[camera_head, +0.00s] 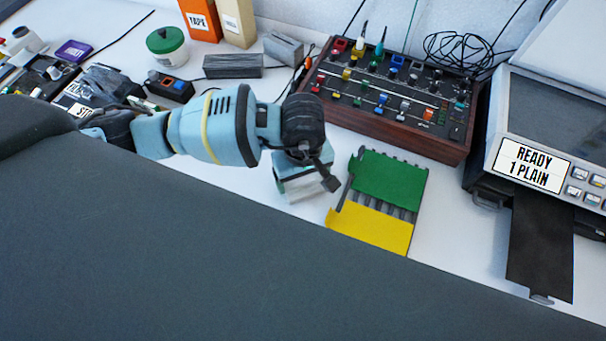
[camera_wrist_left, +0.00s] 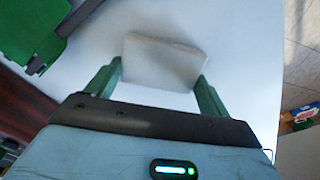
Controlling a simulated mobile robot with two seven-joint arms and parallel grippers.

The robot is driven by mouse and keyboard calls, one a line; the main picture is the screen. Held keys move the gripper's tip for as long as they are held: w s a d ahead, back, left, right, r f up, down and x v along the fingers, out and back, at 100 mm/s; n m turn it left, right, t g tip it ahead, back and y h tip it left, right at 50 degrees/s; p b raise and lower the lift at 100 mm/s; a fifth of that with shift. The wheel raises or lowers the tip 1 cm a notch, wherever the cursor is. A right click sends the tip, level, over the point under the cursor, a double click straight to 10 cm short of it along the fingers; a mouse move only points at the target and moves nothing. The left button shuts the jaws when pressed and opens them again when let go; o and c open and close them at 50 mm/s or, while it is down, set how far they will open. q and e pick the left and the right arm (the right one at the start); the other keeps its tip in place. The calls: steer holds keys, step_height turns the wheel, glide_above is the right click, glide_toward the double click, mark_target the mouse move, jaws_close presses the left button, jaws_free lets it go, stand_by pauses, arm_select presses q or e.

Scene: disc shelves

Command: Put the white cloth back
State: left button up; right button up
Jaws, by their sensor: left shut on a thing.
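The white cloth (camera_wrist_left: 163,62) is a pale, folded, block-like piece in the left wrist view. My left gripper (camera_wrist_left: 160,74) is shut on it, with one green finger at each side. In the head view my left gripper (camera_head: 303,187) points down over the white tabletop, just left of the green and yellow piece. The cloth is mostly hidden behind the hand there, so I cannot tell if it touches the table. My right gripper is not in view.
A green and yellow slotted piece (camera_head: 378,200) lies close right of the gripper. A grey block (camera_head: 233,66), a green-lidded jar (camera_head: 167,48) and boxes stand at the back left.

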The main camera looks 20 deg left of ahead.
mark_target(303, 181)
arm_select(q)
steer(key=shift+f, duration=0.2)
steer(key=o, duration=0.9)
steer(key=shift+r, duration=0.15)
step_height(303, 181, up, 12)
steer(key=shift+r, duration=0.1)
